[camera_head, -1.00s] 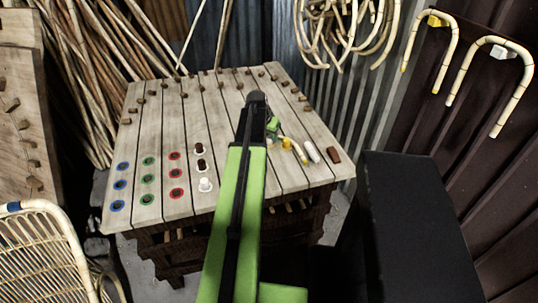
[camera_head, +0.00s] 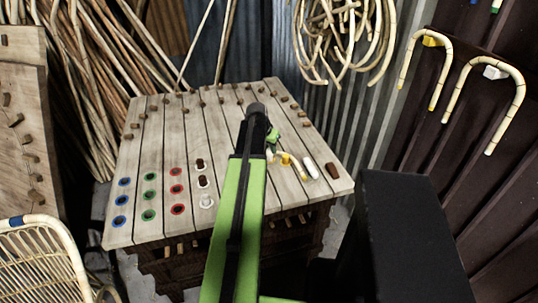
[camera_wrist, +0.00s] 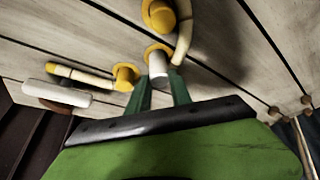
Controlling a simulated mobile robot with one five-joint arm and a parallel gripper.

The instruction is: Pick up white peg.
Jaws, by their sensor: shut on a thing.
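In the wrist view a white peg (camera_wrist: 157,66) stands between my two green fingertips, in front of a yellow piece. My gripper (camera_wrist: 160,84) is shut on it, close above the worktable. In the head view my gripper (camera_head: 272,148) is small and partly hidden by my arm, at the right part of the worktable (camera_head: 150,230). Another white piece (camera_head: 310,168) lies on the table to the right of my gripper; it also shows at the left of the wrist view (camera_wrist: 55,93).
Yellow-ended pieces (camera_wrist: 125,76) lie close beside my fingers. Red-, green- and blue-ringed holes are at the left. Bent canes (camera_head: 425,62) hang on the right wall. A wicker chair (camera_head: 40,255) stands at the lower left.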

